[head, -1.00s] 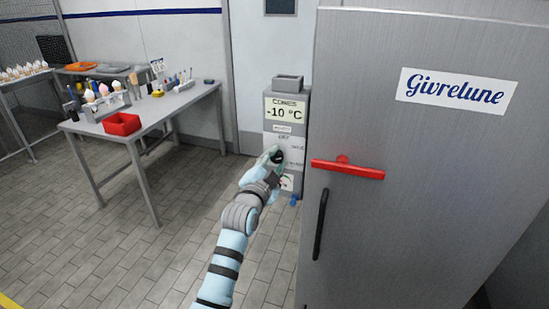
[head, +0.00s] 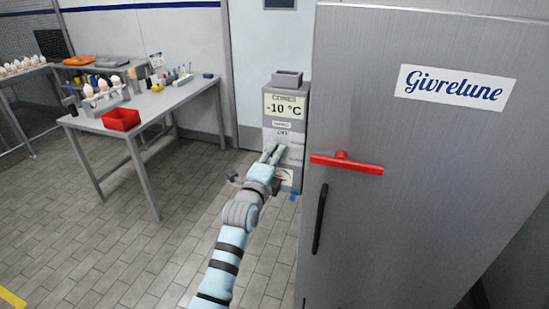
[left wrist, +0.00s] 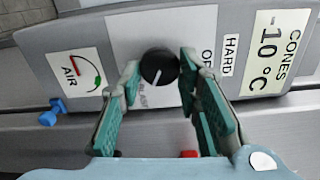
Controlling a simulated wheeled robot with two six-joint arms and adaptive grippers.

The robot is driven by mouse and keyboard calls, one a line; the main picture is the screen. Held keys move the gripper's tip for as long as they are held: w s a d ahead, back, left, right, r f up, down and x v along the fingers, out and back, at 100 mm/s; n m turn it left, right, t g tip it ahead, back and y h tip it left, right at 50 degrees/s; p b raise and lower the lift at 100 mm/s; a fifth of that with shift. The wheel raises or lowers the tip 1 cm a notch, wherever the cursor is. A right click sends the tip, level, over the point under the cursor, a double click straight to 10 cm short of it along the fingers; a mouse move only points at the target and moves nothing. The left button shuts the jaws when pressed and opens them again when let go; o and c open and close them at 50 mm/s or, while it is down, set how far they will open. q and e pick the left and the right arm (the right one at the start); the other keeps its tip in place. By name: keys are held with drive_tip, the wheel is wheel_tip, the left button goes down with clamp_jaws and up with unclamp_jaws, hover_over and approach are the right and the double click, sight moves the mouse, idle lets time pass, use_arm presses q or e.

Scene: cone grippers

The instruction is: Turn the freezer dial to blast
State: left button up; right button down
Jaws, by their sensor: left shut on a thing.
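The freezer's control box (head: 283,110) shows "CONES -10 °C" and stands left of the big steel door. Its round black dial (left wrist: 158,67) shows in the left wrist view between my left gripper's fingers (left wrist: 160,62), which are shut on it from both sides. The dial's white mark points to the lower edge of that picture, near partly hidden letters that look like "BLAST". "OFF" is partly hidden by the right finger. In the head view my left gripper (head: 274,151) reaches the box's front and hides the dial. My right gripper is in neither view.
A steel door (head: 420,200) with a red T-shaped handle (head: 347,168) and a black handle (head: 320,218) stands close right of my arm. A blue valve (left wrist: 53,112) sits near the air gauge (left wrist: 75,72). A table (head: 150,105) with a red bin (head: 121,119) stands left. Floor between is clear.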

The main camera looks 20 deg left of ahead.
use_arm(q)
drive_tip(key=shift+m, duration=0.4)
drive_tip(key=o, duration=1.1)
drive_tip(key=s, duration=1.2)
drive_tip(key=shift+a, duration=0.3)
